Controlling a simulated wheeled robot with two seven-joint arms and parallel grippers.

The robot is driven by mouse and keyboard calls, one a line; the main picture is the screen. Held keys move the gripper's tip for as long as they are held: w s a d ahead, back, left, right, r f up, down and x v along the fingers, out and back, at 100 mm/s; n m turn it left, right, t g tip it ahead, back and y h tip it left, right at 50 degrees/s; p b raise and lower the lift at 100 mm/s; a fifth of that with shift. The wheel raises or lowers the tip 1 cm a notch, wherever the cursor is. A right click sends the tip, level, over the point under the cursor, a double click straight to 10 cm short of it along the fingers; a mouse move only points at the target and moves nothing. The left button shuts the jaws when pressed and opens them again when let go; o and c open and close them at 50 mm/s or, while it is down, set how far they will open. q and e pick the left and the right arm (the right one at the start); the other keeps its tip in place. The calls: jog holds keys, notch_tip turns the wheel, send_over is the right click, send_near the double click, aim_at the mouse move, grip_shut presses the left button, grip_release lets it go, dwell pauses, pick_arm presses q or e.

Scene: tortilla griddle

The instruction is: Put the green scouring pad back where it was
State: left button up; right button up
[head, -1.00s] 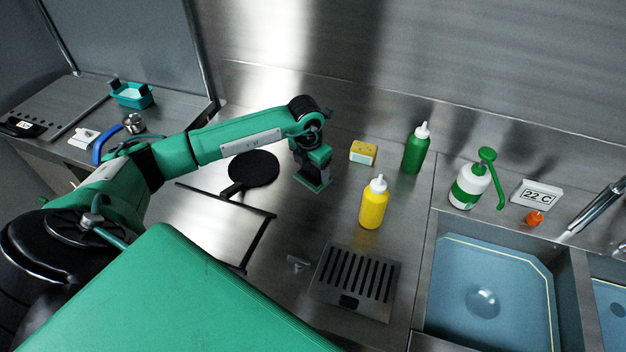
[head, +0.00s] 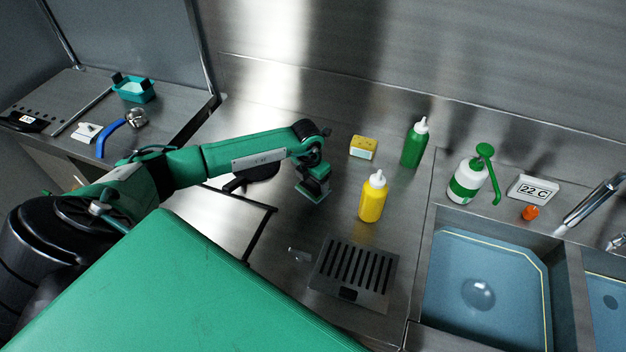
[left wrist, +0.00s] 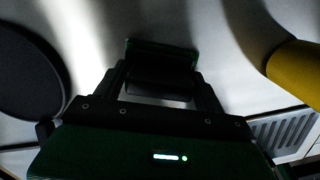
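My left gripper (head: 313,188) points down over the steel counter (head: 285,225), left of the yellow bottle (head: 372,198). In the left wrist view its fingers (left wrist: 160,72) close on a dark green, flat piece, the green scouring pad (left wrist: 160,46). The pad's lower part shows under the gripper in the head view (head: 314,195). I cannot tell whether the pad touches the counter. My right gripper is not in view.
A yellow sponge (head: 363,147) and a green bottle (head: 414,145) stand behind the gripper. A black round pan (head: 262,171) lies partly hidden behind my left forearm. A slotted grate (head: 353,273) lies in front, and a sink (head: 485,275) to the right.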

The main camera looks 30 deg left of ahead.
aim_at(310, 188)
pick_arm(q)
jog(key=o, duration=0.3)
jog(key=shift+o, duration=0.2)
jog(key=shift+r, duration=0.1)
jog(key=shift+r, duration=0.25)
notch_tip(310, 188, up, 12)
jog(key=s+b, duration=0.1)
jog(key=b, duration=0.2)
jog(key=shift+s+a+f, duration=0.15)
jog(key=shift+s+f, duration=0.05)
